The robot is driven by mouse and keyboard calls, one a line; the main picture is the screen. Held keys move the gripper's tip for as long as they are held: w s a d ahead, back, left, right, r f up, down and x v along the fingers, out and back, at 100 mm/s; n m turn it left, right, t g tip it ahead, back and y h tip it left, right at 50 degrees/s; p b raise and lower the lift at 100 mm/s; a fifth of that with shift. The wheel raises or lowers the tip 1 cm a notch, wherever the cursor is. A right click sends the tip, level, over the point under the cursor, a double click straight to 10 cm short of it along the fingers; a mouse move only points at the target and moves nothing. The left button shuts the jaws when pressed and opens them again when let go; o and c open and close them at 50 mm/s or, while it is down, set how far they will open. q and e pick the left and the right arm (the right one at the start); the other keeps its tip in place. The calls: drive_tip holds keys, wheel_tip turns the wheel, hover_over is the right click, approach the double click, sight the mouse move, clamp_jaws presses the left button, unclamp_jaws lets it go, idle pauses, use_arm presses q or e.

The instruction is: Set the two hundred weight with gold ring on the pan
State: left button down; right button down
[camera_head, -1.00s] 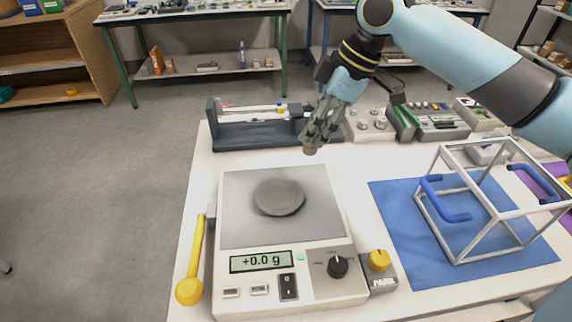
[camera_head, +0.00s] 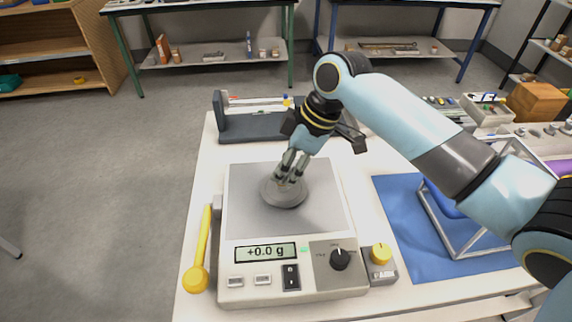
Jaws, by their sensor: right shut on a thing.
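The round grey pan (camera_head: 284,200) sits on the square plate of the scale (camera_head: 336,215), whose display (camera_head: 266,252) reads +0.0 g. My right gripper (camera_head: 288,173) reaches down over the pan, its fingertips in front of the pan's upper part. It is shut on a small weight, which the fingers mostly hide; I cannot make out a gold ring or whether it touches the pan. My left gripper is not in view.
A yellow-handled tool (camera_head: 201,250) lies left of the scale. A yellow knob box (camera_head: 380,262) stands at its right. A blue mat (camera_head: 405,250) with a white wire frame (camera_head: 455,250) is further right. A dark rack (camera_head: 250,126) stands behind the scale.

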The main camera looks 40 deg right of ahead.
drive_tip(key=shift+f, duration=0.1)
drive_tip(key=c, duration=1.1)
unclamp_jaws()
drive_tip(key=shift+c, duration=0.2)
drive_tip(key=v, duration=1.2)
drive_tip(key=shift+s, duration=0.1)
